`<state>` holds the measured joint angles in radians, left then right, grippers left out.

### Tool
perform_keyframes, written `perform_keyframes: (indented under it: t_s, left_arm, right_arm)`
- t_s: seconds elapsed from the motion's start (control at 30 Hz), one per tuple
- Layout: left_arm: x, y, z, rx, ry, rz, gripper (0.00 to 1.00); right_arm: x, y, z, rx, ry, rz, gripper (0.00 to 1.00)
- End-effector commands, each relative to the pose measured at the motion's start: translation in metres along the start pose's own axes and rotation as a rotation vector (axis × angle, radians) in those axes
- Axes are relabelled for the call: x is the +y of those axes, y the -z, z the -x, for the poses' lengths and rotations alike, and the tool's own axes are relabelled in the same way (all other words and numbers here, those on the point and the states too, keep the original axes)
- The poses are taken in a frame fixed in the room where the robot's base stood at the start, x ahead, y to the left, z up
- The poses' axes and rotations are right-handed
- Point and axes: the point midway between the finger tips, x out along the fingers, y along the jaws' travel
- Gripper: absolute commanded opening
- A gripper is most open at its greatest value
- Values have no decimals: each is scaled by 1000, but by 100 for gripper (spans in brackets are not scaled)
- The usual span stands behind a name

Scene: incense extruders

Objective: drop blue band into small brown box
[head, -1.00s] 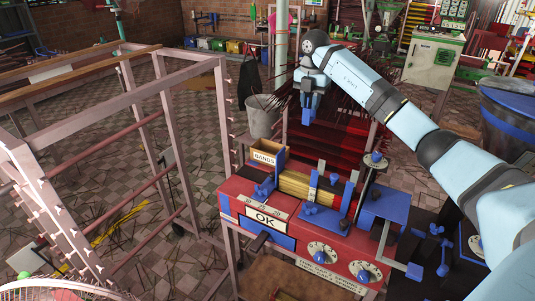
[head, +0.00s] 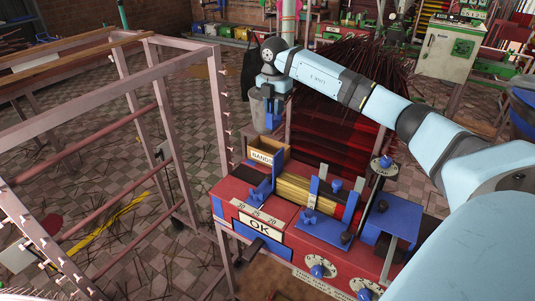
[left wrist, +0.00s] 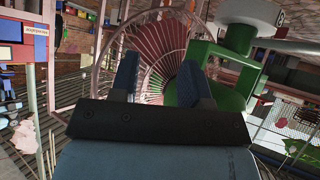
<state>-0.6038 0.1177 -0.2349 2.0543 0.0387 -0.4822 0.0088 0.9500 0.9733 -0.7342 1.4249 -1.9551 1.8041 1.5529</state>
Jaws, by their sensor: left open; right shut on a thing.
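The small brown box (head: 262,158), labelled BANDS, stands at the back left corner of the red machine. My right gripper (head: 270,124) points down above and slightly behind the box in the head view, apart from it. It is shut on a small blue thing, taken as the blue band, which I cannot tell clearly from the blue fingertips. My left gripper (left wrist: 160,85) shows in the left wrist view, open with nothing between its fingers. It is not in the head view.
The red machine (head: 240,212) carries blue clamps, yellow sticks, knobs and an OK plate (head: 261,227). A pink rack frame (head: 175,120) stands at left. In the left wrist view, a round wire cage (left wrist: 165,40) is close ahead.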

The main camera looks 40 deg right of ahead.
Motion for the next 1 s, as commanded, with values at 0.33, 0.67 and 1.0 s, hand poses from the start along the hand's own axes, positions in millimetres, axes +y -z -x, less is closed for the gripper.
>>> perform_keyframes:
  t_s: [0.33,0.67,1.0]
  left_arm:
    - [-3,-14,-14,31,-1,-36,43]
    - [0,-12,-13,49,-4,-46,43]
    - [1,-12,-13,48,-4,-43,43]
  right_arm:
    - [0,0,-44,1,1,1,2]
    - [0,0,-55,0,0,1,2]
    - [0,0,-55,0,0,1,54]
